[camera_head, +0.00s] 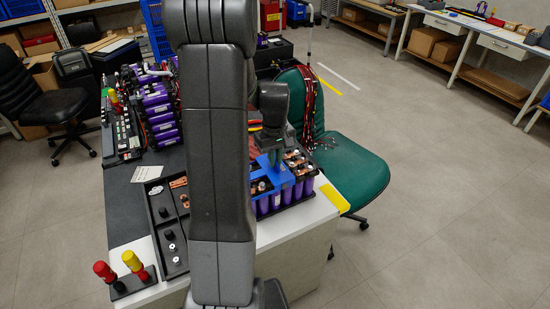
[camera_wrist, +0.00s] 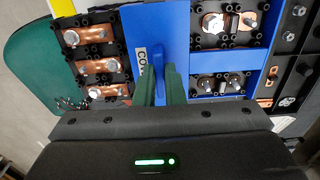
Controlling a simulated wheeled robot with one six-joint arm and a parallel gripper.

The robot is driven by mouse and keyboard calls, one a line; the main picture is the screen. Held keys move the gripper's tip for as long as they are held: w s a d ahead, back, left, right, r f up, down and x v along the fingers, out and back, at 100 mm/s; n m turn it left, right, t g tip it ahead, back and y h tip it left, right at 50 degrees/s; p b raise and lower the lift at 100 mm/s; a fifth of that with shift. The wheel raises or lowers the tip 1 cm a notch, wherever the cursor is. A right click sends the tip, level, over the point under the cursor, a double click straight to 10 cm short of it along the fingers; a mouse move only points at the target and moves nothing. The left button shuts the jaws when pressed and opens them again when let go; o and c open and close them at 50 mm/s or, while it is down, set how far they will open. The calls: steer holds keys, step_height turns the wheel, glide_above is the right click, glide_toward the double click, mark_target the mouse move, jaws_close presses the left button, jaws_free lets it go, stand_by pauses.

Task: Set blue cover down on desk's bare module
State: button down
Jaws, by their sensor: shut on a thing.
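The blue cover (camera_head: 284,181) is at the module (camera_head: 298,193) on the desk, a block of purple cells with copper busbars on top. In the wrist view the blue cover (camera_wrist: 169,40) shows a white label and a raised handle, with busbars in black holders on both sides. My gripper (camera_head: 270,157) is above the cover; in the wrist view its green fingers (camera_wrist: 159,84) are shut on the cover's handle. The cover appears low over the module's top, but I cannot tell whether it rests there. My arm hides part of the desk.
A black parts tray (camera_head: 157,222) and a stand with red and yellow screwdrivers (camera_head: 133,282) are on the desk's near left. More purple modules (camera_head: 158,110) stand farther back. A green chair (camera_head: 345,165) is close on the right, with open floor beyond.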

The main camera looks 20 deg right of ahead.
steer(key=shift+f, duration=0.2)
steer(key=c, duration=1.4)
jaws_free()
steer(key=shift+c, duration=0.2)
steer(key=shift+r, duration=0.1)
steer(key=shift+r+p, duration=2.7)
steer(key=shift+r, duration=1.25)
